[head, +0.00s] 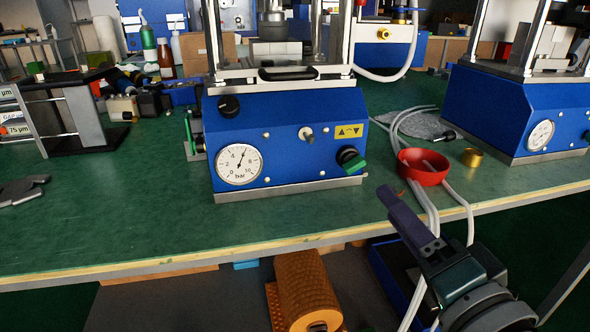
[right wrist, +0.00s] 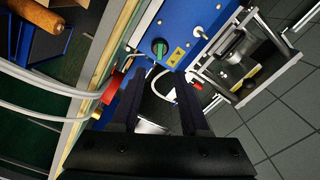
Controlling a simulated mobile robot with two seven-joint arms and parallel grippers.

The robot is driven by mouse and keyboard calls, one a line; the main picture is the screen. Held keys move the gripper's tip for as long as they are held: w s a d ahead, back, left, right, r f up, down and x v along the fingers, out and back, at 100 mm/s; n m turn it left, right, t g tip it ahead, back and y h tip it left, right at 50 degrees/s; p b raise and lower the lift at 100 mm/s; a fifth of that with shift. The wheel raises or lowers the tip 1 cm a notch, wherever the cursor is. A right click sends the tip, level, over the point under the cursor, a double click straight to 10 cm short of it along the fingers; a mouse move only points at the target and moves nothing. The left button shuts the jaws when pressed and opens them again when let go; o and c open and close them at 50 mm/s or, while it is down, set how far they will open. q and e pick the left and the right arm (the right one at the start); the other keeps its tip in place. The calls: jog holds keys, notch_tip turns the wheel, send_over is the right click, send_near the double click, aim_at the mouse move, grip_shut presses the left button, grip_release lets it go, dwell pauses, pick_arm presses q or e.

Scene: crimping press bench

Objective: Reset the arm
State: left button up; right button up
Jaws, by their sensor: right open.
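My right gripper (head: 392,202) reaches in from the lower right of the head view, in front of the bench edge and below the red bowl. Its dark fingers overlap there, but in the right wrist view the two fingers (right wrist: 157,92) stand apart with nothing held between them. The blue press (head: 290,145) with its gauge and green knob is to the left of and beyond the gripper. It also shows in the right wrist view (right wrist: 178,25), past the fingertips. My left gripper is not in view.
A red bowl (head: 423,166) and a brass ring (head: 473,157) sit on the green bench (head: 120,215). White hoses (head: 458,197) hang over its edge close to my right gripper. A second blue press (head: 500,110) stands right. An orange-brown roll (head: 305,290) lies below the bench top.

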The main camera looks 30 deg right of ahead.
dwell(0.4)
jog(key=s+a+r+n+g+y+p, duration=0.4)
jog(key=a+r+n+g+y+p, duration=0.35)
jog(key=a+r+n+p, duration=0.7)
jog(key=s+d+r+n+g+h+p, duration=0.1)
jog(key=s+d+r+g+h+p, duration=0.2)
jog(key=s+p, duration=0.35)
jog(key=s+d+r+n+g+h+p, duration=0.1)
jog(key=s+d+r+g+p, duration=0.35)
jog(key=r+p, duration=0.2)
notch_tip(320, 180, up, 35)
jog(key=t+p, duration=0.1)
jog(key=p, duration=3.5)
jog(key=shift+s+a+y, duration=0.2)
jog(key=shift+s+y, duration=0.1)
jog(key=shift+y, duration=0.05)
